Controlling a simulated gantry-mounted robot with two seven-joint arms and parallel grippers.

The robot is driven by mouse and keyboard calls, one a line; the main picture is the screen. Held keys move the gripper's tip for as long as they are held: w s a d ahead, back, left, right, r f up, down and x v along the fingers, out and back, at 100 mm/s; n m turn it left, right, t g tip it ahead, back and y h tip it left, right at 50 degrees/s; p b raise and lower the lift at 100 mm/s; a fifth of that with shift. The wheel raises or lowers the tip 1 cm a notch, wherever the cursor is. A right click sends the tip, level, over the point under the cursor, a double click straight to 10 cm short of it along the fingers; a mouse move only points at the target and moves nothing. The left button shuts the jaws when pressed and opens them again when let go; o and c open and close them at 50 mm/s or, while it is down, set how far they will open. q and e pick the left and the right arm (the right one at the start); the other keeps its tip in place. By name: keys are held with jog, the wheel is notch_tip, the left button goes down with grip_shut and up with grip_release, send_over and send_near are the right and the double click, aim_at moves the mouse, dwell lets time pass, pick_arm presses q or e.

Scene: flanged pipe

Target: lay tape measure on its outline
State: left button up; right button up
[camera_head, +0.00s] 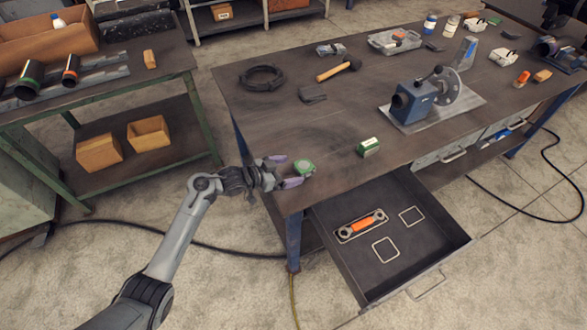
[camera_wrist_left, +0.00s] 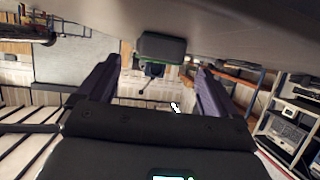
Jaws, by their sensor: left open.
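The tape measure appears to be the rounded green and grey object (camera_head: 304,168) at the table's front left edge. In the left wrist view it shows as a dark, green-edged block (camera_wrist_left: 162,47) just beyond the finger gap. My left gripper (camera_head: 286,170) is open, with its purple fingers pointing at the object; contact cannot be told. The open drawer (camera_head: 332,262) holds two empty pale outlines: a larger square (camera_head: 374,252) and a smaller one (camera_head: 402,218). An orange-handled wrench (camera_head: 362,226) lies on a third outline. My right gripper is out of view.
A green and white box (camera_head: 369,147) stands on the table (camera_head: 300,130) to the right. A hammer (camera_head: 338,69), a cable coil (camera_head: 261,78) and a blue flanged machine (camera_head: 415,103) are farther back. The drawer hangs below the table's front edge.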

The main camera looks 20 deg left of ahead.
pick_arm(q)
jog(key=shift+o, duration=0.2)
jog(key=v, duration=0.4)
jog(key=p+v, duration=0.1)
jog(key=v, duration=0.2)
jog(key=shift+w+a+r, duration=0.15)
jog(key=shift+w+r, duration=0.1)
jog(key=shift+o, duration=0.3)
jog(key=shift+s+a+r, duration=0.25)
jog(key=shift+s+a, duration=0.1)
jog(key=shift+s, duration=0.1)
